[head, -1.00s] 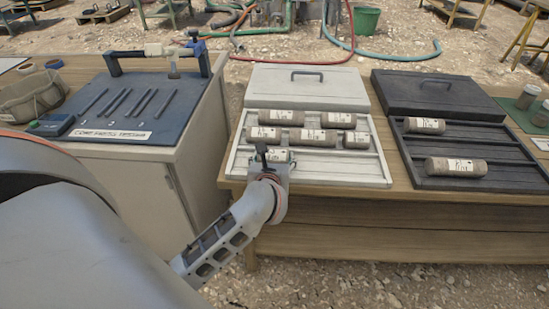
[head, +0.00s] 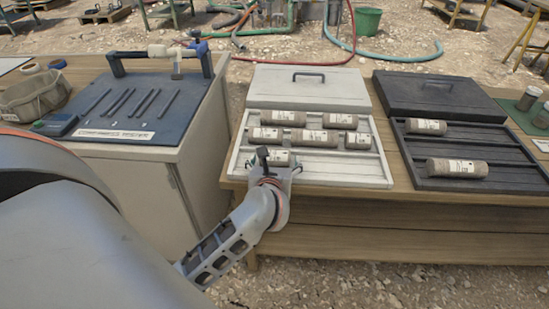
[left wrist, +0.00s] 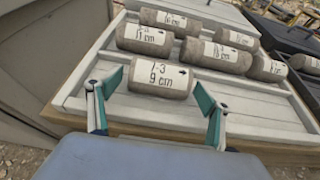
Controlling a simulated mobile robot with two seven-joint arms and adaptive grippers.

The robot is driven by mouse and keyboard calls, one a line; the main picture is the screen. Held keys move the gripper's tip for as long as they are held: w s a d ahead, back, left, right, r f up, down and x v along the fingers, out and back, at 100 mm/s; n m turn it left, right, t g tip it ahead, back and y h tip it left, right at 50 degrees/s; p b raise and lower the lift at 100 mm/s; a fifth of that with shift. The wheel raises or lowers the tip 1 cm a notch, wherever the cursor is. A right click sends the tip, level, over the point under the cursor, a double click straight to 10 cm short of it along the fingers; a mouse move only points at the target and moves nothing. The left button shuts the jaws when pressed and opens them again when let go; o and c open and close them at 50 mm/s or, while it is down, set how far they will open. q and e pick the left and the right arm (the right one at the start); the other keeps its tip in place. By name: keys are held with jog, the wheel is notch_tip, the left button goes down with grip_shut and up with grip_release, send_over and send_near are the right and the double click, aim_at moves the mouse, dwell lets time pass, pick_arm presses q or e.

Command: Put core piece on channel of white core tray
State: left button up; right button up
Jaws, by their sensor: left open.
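A short core piece marked "1-3 9 cm" (left wrist: 158,78) lies at the front left of the white core tray (head: 345,172); in the head view the core piece (head: 279,157) is partly hidden by my left gripper (head: 275,168). In the left wrist view my left gripper (left wrist: 157,92) is open, with one green-padded finger on each side of the core's near end. Several other labelled cores (head: 314,137) lie in the two channels behind. My right gripper is not in view.
The white lid (head: 308,92) lies behind the tray. A black tray (head: 475,140) with two cores and its dark lid (head: 436,92) are to the right. A blue-topped cabinet (head: 150,105) stands left across a gap. The front channel is bare right of the short core.

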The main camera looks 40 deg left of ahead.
pick_arm(q)
jog(key=v, duration=0.9)
notch_tip(320, 180, up, 7)
jog(key=s+a+m+t+y, duration=0.25)
jog(key=m+t, duration=0.25)
jog(key=m, duration=0.4)
jog(key=d+f+m+t+h, duration=0.2)
jog(key=d+m+t+h, duration=0.2)
jog(key=d+m+h, duration=1.05)
jog(key=s+d+f+m+g+y, duration=0.15)
jog(key=s+f+m+g, duration=0.3)
jog(key=f+m, duration=0.9)
jog(key=s+a+f+m+g, duration=0.1)
jog(key=s+f+m+g, duration=0.1)
jog(key=s+f+m, duration=0.2)
jog(key=s+a+f+m+g+y, duration=0.1)
jog(key=s+f+m, duration=0.4)
jog(key=f, duration=0.5)
jog(key=shift+s+a+m+g+p, duration=0.15)
jog(key=shift+a+m+g+p, duration=0.45)
jog(key=shift+g, duration=0.55)
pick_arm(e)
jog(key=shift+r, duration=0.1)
